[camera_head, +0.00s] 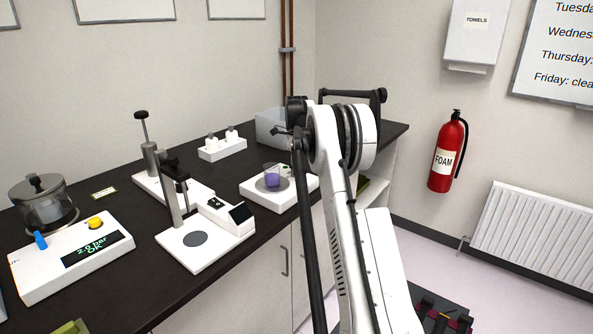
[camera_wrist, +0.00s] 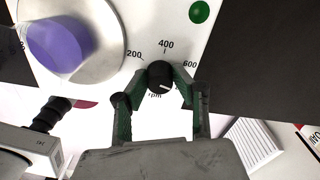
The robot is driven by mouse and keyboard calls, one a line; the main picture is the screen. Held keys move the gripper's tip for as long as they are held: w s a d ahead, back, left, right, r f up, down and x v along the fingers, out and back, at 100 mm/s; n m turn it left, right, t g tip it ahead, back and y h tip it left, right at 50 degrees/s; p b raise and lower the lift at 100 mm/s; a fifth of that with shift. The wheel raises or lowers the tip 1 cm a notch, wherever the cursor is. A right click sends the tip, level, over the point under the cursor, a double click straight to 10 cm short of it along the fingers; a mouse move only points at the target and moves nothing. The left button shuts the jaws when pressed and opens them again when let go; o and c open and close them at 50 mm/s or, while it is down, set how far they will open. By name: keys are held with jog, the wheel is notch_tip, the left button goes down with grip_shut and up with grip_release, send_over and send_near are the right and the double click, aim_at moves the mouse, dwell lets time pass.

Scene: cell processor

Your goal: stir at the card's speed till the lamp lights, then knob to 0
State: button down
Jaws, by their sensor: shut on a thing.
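The stirrer (camera_head: 297,194) is a white unit on the dark bench, with a beaker of purple liquid (camera_head: 272,178) on its round plate. In the wrist view the beaker (camera_wrist: 60,45) is at upper left. The black knob (camera_wrist: 159,74) sits amid the marks 200, 400 and 600 rpm. A short white line on it points to lower right; the mark there is hidden. My gripper (camera_wrist: 160,80) is shut on the knob, a finger on each side. A round green lamp (camera_wrist: 199,12) is at the top; I cannot tell whether it is lit. A small card (camera_head: 104,193) is unreadable.
A white unit reading "2.0 bar OK" (camera_head: 75,262), a glass-like pot (camera_head: 43,205), a stand with a grey disc (camera_head: 207,240) and a white rack (camera_head: 222,148) stand left of the stirrer. A grey bin (camera_head: 270,128) is behind it.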

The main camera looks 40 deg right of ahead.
jog(key=shift+m, duration=1.6)
jog(key=c, duration=1.4)
grip_release()
notch_tip(320, 180, up, 12)
jog(key=shift+r, duration=0.1)
